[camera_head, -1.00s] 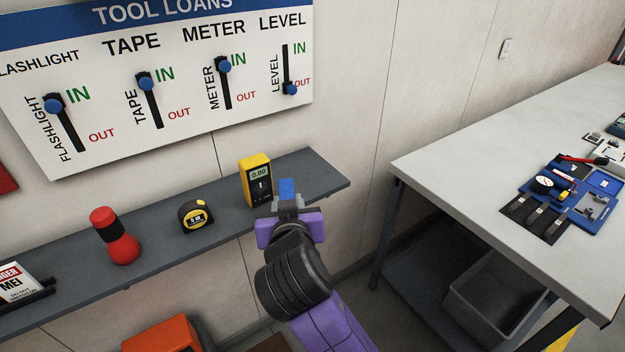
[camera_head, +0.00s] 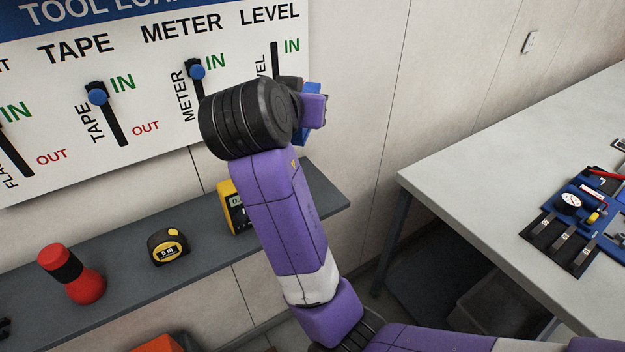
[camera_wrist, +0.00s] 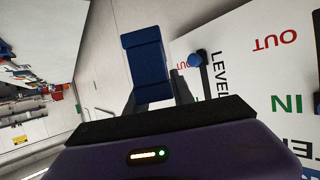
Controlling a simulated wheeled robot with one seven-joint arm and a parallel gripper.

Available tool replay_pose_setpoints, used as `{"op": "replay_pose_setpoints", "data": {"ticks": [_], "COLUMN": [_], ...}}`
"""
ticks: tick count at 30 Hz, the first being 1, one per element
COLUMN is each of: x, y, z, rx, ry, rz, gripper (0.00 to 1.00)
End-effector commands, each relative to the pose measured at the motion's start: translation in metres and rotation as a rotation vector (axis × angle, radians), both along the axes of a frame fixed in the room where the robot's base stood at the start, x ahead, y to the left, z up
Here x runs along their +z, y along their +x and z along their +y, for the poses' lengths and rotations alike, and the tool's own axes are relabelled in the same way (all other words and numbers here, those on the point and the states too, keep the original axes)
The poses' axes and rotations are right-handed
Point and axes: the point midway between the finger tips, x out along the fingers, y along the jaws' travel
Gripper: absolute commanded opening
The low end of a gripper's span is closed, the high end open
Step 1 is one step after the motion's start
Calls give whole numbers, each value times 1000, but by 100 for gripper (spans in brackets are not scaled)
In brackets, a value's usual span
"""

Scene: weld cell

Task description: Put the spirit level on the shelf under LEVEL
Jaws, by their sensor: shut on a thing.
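My gripper (camera_head: 303,98) is raised in front of the lower right of the board, close to the LEVEL slider. It is shut on the spirit level, a blue block (camera_head: 312,92) partly hidden by my wrist. In the wrist view the spirit level (camera_wrist: 145,65) sits between the dark fingers (camera_wrist: 155,97). Beside it is the round blue LEVEL knob (camera_wrist: 195,60), near the OUT end; I cannot tell if anything touches it. In the head view my gripper hides this knob. The grey shelf (camera_head: 325,190) is below, its right end bare.
On the shelf stand a yellow meter (camera_head: 231,208), a tape measure (camera_head: 168,247) and a red flashlight (camera_head: 75,275). The tool loans board (camera_head: 145,75) is on the wall above. A workbench (camera_head: 480,170) with tools is at right, with a gap between it and the shelf.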

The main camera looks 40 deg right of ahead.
Motion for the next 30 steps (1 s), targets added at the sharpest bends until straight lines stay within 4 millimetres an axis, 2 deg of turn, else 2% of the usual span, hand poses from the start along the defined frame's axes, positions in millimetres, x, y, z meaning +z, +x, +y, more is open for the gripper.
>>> {"op": "replay_pose_setpoints", "data": {"ticks": [5,21,30], "x": [-15,-138,-166], "y": [0,-1,0], "z": [1,0,0], "rx": [2,2,2], "ry": [-1,-1,-1], "rz": [6,5,2], "gripper": [0,0,0]}}
